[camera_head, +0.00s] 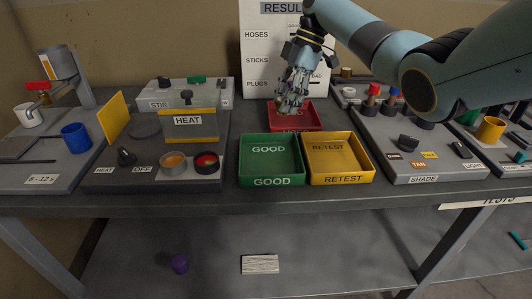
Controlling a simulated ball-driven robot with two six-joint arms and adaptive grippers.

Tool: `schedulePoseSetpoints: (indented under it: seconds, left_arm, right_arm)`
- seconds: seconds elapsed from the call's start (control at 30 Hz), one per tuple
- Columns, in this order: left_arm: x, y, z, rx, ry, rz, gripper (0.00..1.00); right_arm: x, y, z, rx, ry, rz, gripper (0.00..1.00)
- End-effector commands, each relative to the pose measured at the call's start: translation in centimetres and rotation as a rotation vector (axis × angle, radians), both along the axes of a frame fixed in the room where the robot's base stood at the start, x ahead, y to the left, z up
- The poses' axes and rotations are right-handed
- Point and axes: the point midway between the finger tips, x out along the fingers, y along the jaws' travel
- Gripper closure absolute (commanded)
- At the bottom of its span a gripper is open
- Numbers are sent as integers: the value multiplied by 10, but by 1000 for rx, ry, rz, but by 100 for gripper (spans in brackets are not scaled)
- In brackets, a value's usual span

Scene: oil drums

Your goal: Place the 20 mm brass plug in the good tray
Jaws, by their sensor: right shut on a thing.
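My right gripper (291,103) hangs fingers down over the red tray (318,116) at the back of the bench. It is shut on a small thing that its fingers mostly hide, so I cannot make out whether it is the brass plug. The good tray (270,164) is green, looks empty, and stands in front of the red tray, below and to the left of the gripper. My left gripper is not in view.
The yellow retest tray (340,158) touches the good tray's right side. A heater block (195,125) with two round cups stands to the left. A shade panel (418,150) lies to the right. A results board (268,50) stands behind.

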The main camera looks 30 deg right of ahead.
Motion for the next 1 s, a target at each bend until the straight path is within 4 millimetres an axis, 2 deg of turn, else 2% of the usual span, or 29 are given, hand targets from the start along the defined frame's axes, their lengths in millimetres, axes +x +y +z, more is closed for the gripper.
schedulePoseSetpoints:
  seconds: [0.1, 0.27, 0.6, 0.7, 0.83, 0.9, 1.0]
  left_arm:
    - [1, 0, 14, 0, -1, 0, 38]
    - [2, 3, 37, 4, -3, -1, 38]
    - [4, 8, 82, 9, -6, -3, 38]
    - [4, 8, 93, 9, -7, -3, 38]
    - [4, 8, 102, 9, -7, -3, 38]
    - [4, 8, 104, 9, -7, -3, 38]
    - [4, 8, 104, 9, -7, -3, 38]
  right_arm:
    - [-19, -11, -9, -7, 0, -338, 100]
    - [-42, -16, -5, -4, -1, -784, 100]
    - [-101, -11, 26, 4, -2, -1658, 100]
    - [-118, -6, 38, 6, -1, -1865, 100]
    - [-135, 0, 51, 6, 1, -2054, 100]
    - [-140, 3, 53, 6, 2, -2113, 100]
    - [-136, 12, 48, 9, 7, -2149, 100]
